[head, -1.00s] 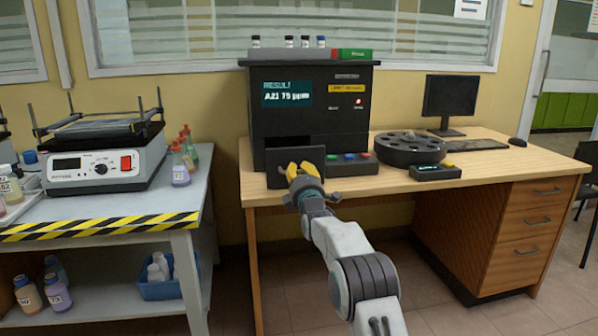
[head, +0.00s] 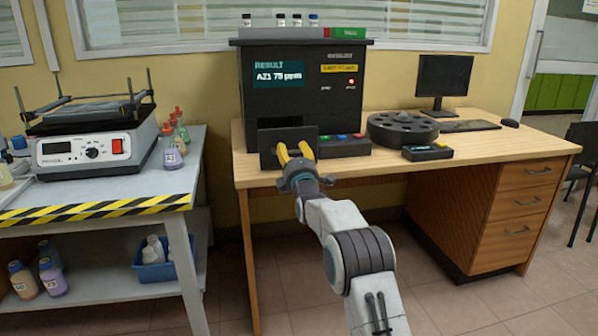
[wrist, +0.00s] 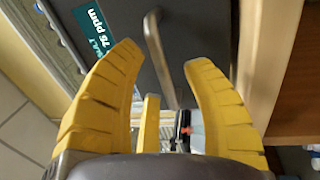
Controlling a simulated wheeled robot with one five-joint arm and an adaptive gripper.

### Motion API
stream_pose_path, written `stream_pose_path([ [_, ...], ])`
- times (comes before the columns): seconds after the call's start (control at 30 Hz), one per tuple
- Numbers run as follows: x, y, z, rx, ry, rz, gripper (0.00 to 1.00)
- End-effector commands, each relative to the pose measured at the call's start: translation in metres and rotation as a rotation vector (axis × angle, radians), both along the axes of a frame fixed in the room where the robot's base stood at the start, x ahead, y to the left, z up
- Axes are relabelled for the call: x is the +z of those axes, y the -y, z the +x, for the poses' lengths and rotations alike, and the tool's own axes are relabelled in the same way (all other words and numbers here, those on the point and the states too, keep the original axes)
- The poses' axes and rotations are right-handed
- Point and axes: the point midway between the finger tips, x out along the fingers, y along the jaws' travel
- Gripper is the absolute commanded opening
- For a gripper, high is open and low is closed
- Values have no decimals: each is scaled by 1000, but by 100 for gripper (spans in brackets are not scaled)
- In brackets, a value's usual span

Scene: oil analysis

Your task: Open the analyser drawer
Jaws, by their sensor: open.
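The black analyser (head: 304,80) stands on the wooden desk with a lit result screen. Its drawer (head: 267,156) is a dark panel low on its left front, below a dark slot. The panel looks to stand slightly proud of the body; how far is hard to tell. My gripper (head: 294,152) is in front of the panel with its yellow fingers spread, hiding part of it. In the wrist view the open fingers (wrist: 163,62) lie either side of a grey bar handle (wrist: 157,52) on the dark panel. I cannot tell whether they touch it.
Coloured buttons (head: 340,137) sit right of the drawer. A round black carousel (head: 402,128) and a small device (head: 427,152) are further right on the desk. A lab bench (head: 110,185) with a shaker (head: 95,148) and bottles stands left, past a gap.

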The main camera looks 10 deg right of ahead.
Motion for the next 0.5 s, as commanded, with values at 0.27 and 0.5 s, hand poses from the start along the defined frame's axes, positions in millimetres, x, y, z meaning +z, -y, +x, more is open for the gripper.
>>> stream_pose_path([
  [0.27, -5, 0, -27, 0, 0, 0, 45],
  [0.5, -10, 0, -54, 0, -1, 0, 45],
])
